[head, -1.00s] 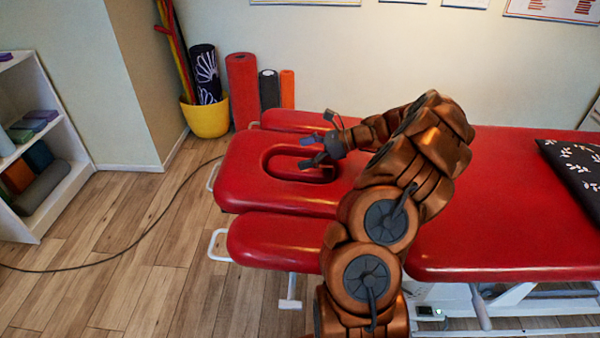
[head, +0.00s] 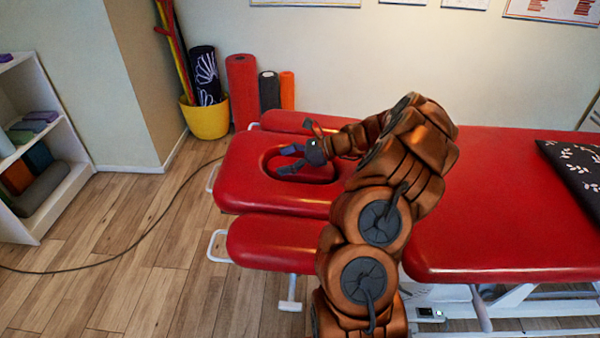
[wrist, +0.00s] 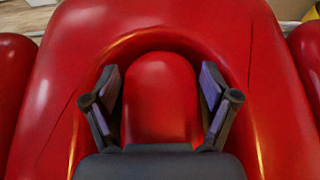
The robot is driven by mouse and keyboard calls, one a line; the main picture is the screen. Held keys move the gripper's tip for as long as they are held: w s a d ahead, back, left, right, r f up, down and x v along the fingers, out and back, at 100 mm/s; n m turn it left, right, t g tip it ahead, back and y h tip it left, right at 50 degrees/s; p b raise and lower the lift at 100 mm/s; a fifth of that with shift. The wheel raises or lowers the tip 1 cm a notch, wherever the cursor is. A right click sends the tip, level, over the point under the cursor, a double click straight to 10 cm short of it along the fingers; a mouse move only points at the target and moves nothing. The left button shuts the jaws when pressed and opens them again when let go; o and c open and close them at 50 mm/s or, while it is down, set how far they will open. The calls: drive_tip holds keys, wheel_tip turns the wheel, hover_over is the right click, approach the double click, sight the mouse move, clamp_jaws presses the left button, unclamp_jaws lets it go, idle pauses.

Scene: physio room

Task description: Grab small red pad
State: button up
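The small red pad (wrist: 160,92) shows in the wrist view as a rounded red piece in the face opening of the red treatment table (head: 480,190). My gripper (wrist: 160,85) is open, with one dark finger on each side of the pad. Small gaps show between the fingers and the pad, so contact is not visible. The pad's near end is hidden behind the gripper body. In the head view my gripper (head: 284,160) is over the face opening, and the pad is hard to make out there.
The table's raised head section (wrist: 60,90) surrounds the opening closely. Armrest pads (head: 272,243) lie on both sides of it. A black patterned pillow (head: 575,165) lies on the table at the right. A yellow bucket (head: 206,120) and rolled mats (head: 243,92) stand by the wall.

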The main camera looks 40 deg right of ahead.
drive_tip(key=c, duration=0.6)
